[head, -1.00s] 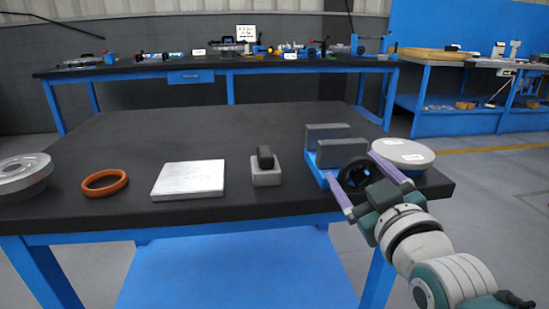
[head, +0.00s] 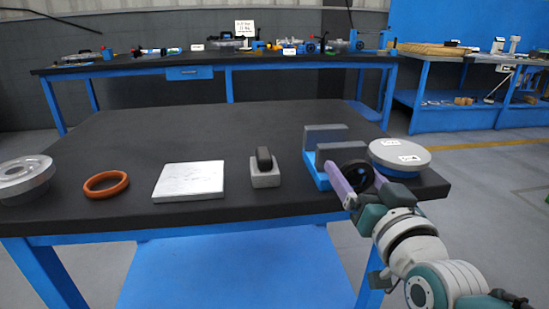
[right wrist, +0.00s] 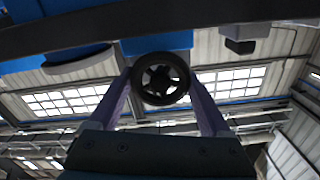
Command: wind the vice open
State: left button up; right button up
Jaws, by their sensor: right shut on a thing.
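The vice stands at the right front of the bench, with a blue base (head: 314,172) and two upright grey jaws (head: 326,134) with a gap between them. Its black spoked handwheel (head: 351,177) faces the bench's front edge. My right gripper (head: 354,170) has its purple fingers on either side of the wheel, shut on its rim. In the right wrist view the handwheel (right wrist: 160,78) sits between the fingertips. The wheel and my fingers hide the vice's screw. My left gripper is not in view.
A round silver disc (head: 400,152) with labels stands just right of the vice, close to my fingers. To the left are a grey block with a black top (head: 265,176), a pale plate (head: 188,182), an orange ring (head: 106,184) and a metal flanged part (head: 24,176). The bench's middle is clear.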

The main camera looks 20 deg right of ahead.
dwell(0.5)
jog(key=o, duration=1.2)
jog(key=shift+s, duration=0.35)
jog(key=p+v, duration=0.2)
jog(key=v, duration=0.7)
jog(key=shift+s, duration=0.15)
